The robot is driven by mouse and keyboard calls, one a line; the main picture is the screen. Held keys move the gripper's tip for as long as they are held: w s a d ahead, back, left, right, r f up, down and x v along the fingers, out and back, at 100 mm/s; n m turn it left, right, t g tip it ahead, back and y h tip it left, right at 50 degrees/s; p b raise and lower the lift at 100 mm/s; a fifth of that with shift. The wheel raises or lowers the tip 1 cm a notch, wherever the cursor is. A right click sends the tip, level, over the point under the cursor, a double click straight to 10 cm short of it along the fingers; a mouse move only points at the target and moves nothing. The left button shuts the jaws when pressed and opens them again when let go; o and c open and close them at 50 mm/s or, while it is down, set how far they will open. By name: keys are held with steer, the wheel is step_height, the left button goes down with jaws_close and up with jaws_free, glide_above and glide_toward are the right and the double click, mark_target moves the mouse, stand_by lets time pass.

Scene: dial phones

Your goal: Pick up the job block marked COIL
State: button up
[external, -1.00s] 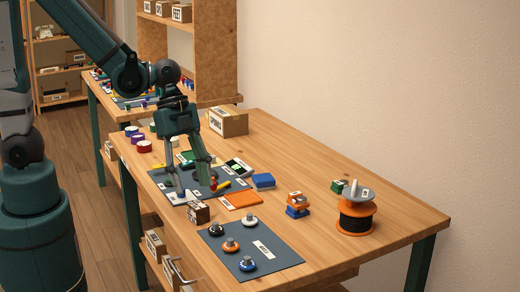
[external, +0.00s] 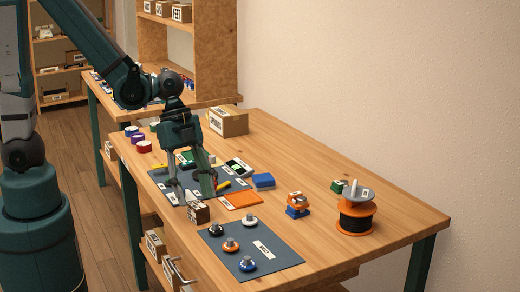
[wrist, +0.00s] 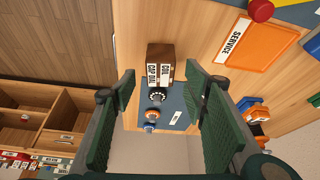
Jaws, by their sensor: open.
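A dark brown block (wrist: 160,54) shows in the wrist view, with white labels on its near face, one of them reading COIL. I cannot tell if it is one block or two side by side. In the external view the brown block (external: 199,213) stands on the table between the two dark mats, near the front edge. My gripper (external: 195,196) is open and empty, low over the table just behind the block. In the wrist view the gripper (wrist: 158,98) has its fingers spread wide, with the block beyond them and roughly centred between them.
An orange tray (external: 241,200) marked SERVICE lies right of the block. A dark mat (external: 280,262) with several round knobs lies in front. Blue and orange pieces (external: 297,206) and an orange spool (external: 356,218) stand further right. Bare wood lies between them.

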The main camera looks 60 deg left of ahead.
mark_target(197, 204)
steer(key=shift+b+x, duration=0.75)
steer(key=shift+x, duration=1.35)
steer(key=shift+a, duration=0.1)
steer(key=c, duration=1)
